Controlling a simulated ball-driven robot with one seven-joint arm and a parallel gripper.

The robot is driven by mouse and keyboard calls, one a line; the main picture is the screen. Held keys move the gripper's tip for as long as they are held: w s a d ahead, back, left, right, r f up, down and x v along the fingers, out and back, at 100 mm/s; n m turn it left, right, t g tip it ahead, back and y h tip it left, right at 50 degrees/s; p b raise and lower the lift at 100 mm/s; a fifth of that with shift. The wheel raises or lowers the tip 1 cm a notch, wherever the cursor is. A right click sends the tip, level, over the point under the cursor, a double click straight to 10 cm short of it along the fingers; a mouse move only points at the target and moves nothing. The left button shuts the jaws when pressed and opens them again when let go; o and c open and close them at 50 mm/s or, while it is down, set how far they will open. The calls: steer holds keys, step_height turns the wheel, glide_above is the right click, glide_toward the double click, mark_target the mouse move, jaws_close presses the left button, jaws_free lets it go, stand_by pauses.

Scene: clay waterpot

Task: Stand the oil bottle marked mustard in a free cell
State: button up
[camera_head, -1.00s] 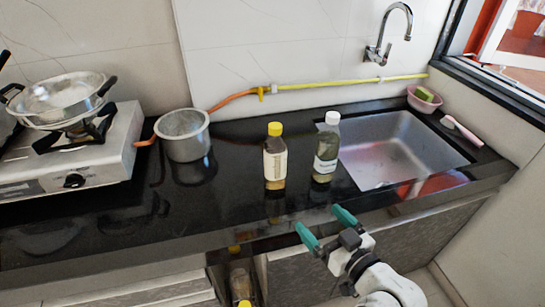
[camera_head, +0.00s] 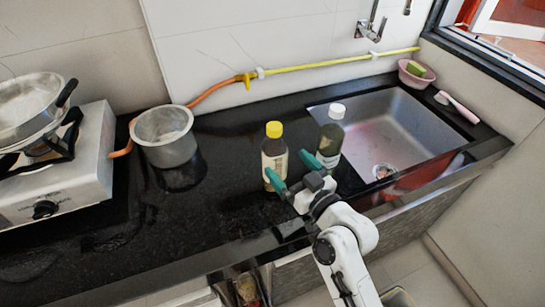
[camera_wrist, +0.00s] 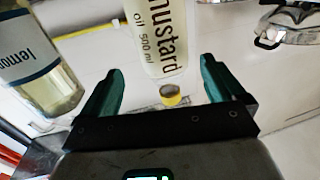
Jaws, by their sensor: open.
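The mustard oil bottle (camera_head: 274,160), with a yellow cap and pale label, stands upright on the black counter. In the wrist view, which looks upside down, its label (camera_wrist: 160,35) reads "mustard oil 500 ml". My gripper (camera_head: 293,170) is open with green fingers, in front of and slightly right of the bottle in the head view. In the wrist view the bottle appears between the fingers, beyond the tips; no contact is clear. Below the counter front is an opening with a bottle (camera_head: 247,289) in it. Its cells cannot be made out, and which are free is unclear.
A second bottle (camera_head: 331,135) with a whitish cap stands close to the right; its label in the wrist view (camera_wrist: 40,58) begins "lemon". The sink (camera_head: 435,125) lies farther right. A steel pot (camera_head: 165,140) and stove (camera_head: 80,180) stand left. Counter between pot and bottles is clear.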

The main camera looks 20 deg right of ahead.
mark_target(281, 159)
steer(key=w+p, duration=0.1)
steer(key=w, duration=0.1)
steer(key=w+a+p, duration=0.1)
steer(key=w, duration=0.2)
steer(key=shift+w+a+r, duration=0.1)
steer(key=shift+a, duration=0.1)
steer(key=shift+w+a, duration=0.1)
steer(key=shift+w, duration=0.45)
steer(key=c, duration=1.4)
steer(key=shift+c, duration=0.3)
